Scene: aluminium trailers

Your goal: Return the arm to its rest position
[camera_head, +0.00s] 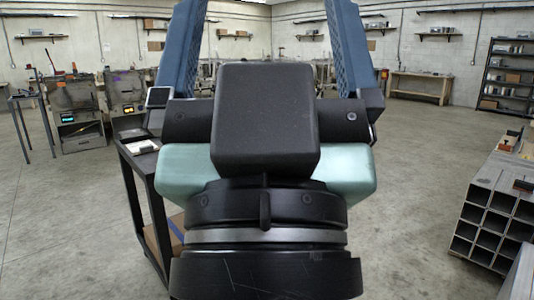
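My own arm (264,120) fills the middle of the head view, close to the camera. A black block-shaped link stands above a round black joint with a light grey ring. Pale green parts show on both sides of it. My gripper cannot be made out; the arm's end is not in view, so whether it is open or holds anything is not shown. Two blue uprights (181,48) rise behind the arm at left and right; I cannot tell what they belong to.
A dark table (136,158) stands close at left, partly behind my arm. A stack of square aluminium tubes (490,215) is at right. Machines (75,110) stand at back left, a wooden bench (419,85) and shelving (507,75) at back right. Concrete floor (415,150) is clear between.

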